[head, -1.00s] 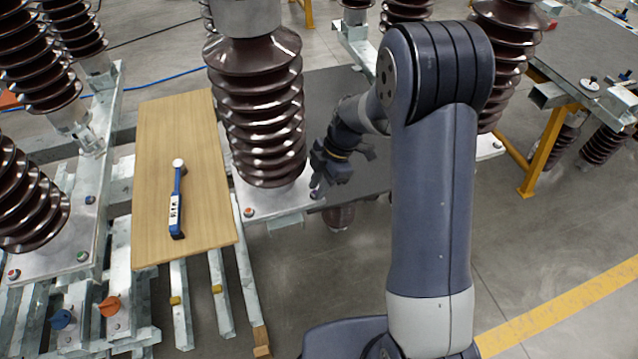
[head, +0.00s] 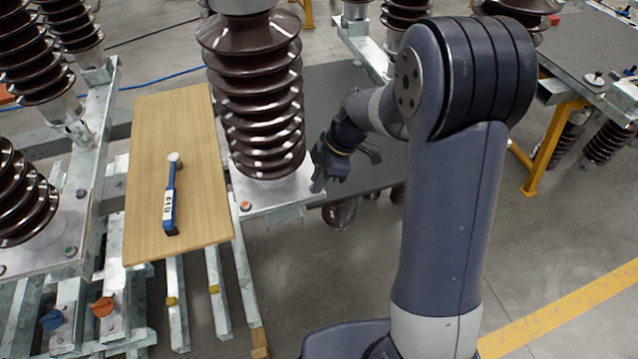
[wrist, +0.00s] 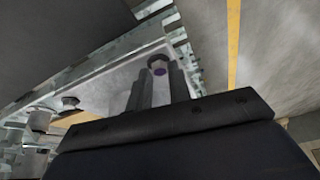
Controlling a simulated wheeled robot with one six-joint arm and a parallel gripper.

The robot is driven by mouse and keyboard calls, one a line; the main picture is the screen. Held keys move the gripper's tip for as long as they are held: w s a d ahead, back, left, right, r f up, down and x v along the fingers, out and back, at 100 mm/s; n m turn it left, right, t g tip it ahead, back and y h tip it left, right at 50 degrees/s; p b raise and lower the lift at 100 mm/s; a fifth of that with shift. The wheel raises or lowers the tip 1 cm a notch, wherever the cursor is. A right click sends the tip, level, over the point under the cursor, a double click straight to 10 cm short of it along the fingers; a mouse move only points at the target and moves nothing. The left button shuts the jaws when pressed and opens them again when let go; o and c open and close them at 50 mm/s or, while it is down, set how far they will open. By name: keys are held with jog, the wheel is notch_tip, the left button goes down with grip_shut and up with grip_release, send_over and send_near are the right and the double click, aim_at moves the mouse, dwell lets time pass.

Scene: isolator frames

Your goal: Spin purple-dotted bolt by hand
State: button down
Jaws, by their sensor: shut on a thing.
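The purple-dotted bolt (wrist: 159,70) shows in the wrist view near the corner of a metal base plate (wrist: 112,76). My gripper (wrist: 158,80) has one finger on each side of it and is shut on it. In the head view my gripper (head: 319,184) points down at the right corner of the base plate (head: 278,196) under a brown ribbed insulator (head: 262,110). The bolt is hidden behind the fingers there.
An orange-dotted bolt (head: 248,193) sits at the plate's front edge. A blue wrench (head: 169,205) lies on a wooden board (head: 205,225) to the left. The tall insulator stands close left of my gripper. Open floor (head: 560,240) lies to the right.

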jog(key=m+b, duration=0.1)
jog(key=m+t+b, duration=0.1)
jog(key=m, duration=0.1)
jog(key=m+b, duration=0.1)
jog(key=shift+s+f+m+t+b, duration=0.15)
jog(key=shift+s+m+t+b, duration=0.15)
jog(key=shift+t, duration=0.1)
jog(key=m, duration=0.1)
jog(key=m+t+b, duration=0.1)
jog(key=m, duration=0.1)
jog(key=shift+s+a+m+h, duration=0.1)
jog(key=shift+a+m+h, duration=0.05)
jog(key=shift+m+h, duration=0.15)
jog(key=m, duration=0.1)
jog(key=m+t, duration=0.1)
jog(key=m+h+p, duration=0.1)
jog(key=m, duration=0.1)
jog(key=shift+s+a+r, duration=0.15)
jog(key=shift+r, duration=0.1)
jog(key=shift+a+f+m+t+h+p, duration=0.1)
jog(key=shift+m+t+h+p, duration=0.3)
jog(key=shift+m, duration=0.8)
jog(key=shift+a+m+t+h+b, duration=0.15)
jog(key=shift+m+h, duration=0.45)
jog(key=shift+m, duration=0.6)
jog(key=shift+d, duration=0.1)
jog(key=c, duration=1.3)
grip_release()
